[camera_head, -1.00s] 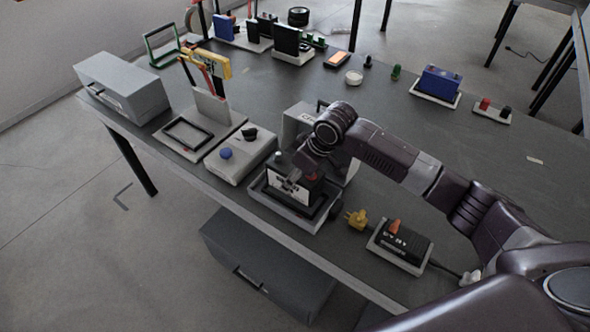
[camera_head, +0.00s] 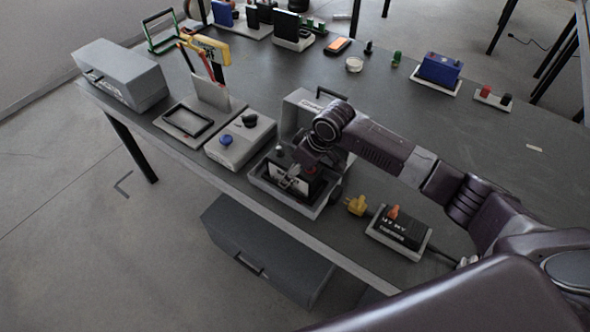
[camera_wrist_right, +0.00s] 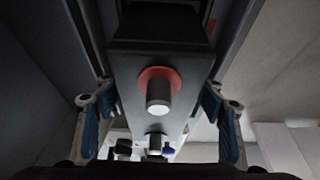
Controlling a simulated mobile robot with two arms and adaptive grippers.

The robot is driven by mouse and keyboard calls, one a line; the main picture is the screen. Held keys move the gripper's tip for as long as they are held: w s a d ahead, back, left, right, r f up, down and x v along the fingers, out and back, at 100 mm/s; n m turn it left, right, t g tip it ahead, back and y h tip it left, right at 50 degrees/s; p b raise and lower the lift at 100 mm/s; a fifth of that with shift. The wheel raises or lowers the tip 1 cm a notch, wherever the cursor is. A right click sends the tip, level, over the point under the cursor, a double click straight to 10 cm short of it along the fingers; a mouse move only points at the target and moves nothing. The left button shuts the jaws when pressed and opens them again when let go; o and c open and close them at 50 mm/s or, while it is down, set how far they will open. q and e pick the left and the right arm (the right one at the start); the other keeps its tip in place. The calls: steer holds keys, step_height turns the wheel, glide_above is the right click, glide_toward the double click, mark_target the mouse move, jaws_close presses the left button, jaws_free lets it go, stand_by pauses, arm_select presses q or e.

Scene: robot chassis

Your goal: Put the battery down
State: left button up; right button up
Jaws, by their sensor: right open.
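The battery (camera_head: 282,178) is a dark block with a pale label. It sits in a shallow grey tray (camera_head: 284,200) near the table's front edge. In the right wrist view, the battery (camera_wrist_right: 165,62) shows a grey post with a red ring and a second bare post. My right gripper (camera_head: 298,172) is over the battery, partly hiding it. In the wrist view, my right gripper's (camera_wrist_right: 160,115) blue-padded fingers stand apart on either side of the battery, with gaps visible. My left gripper is not in view.
A grey box with a blue knob (camera_head: 226,138) stands left of the tray. A yellow plug (camera_head: 356,205) and a black charger-like unit (camera_head: 400,228) lie to its right. A grey case (camera_head: 300,108) stands behind. The table's right middle is clear.

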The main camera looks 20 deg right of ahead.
steer(key=v, duration=1.2)
steer(key=shift+r+b, duration=0.1)
steer(key=shift+b, duration=0.3)
